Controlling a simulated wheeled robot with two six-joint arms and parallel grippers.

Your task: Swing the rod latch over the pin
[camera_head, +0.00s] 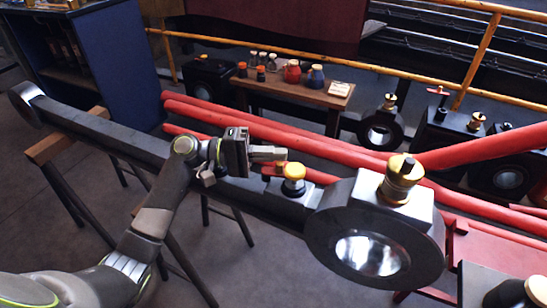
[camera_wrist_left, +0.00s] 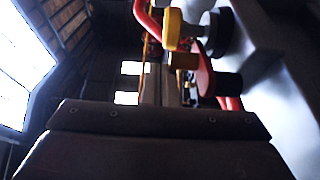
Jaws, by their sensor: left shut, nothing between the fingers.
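The long dark rod (camera_head: 130,141) lies across trestles and ends at right in a thick ring with a bright bore (camera_head: 372,255). A brass-topped cup (camera_head: 402,178) stands on a pale block above the ring. A yellow-capped knob (camera_head: 293,172) stands on the rod left of the ring. Small parts beside it are partly hidden by my gripper, so I cannot tell latch from pin. My left gripper (camera_head: 280,153) is shut and empty, just above and left of the yellow knob. The left wrist view shows a yellow knob (camera_wrist_left: 174,28), a black knob (camera_wrist_left: 217,32) and a red piece (camera_wrist_left: 203,72).
Red rods (camera_head: 260,131) run behind the dark rod. A wooden bench (camera_head: 300,92) with small coloured pots stands behind them, before a yellow rail (camera_head: 370,67). A blue cabinet (camera_head: 107,62) stands at back left. Grey floor is open at the front.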

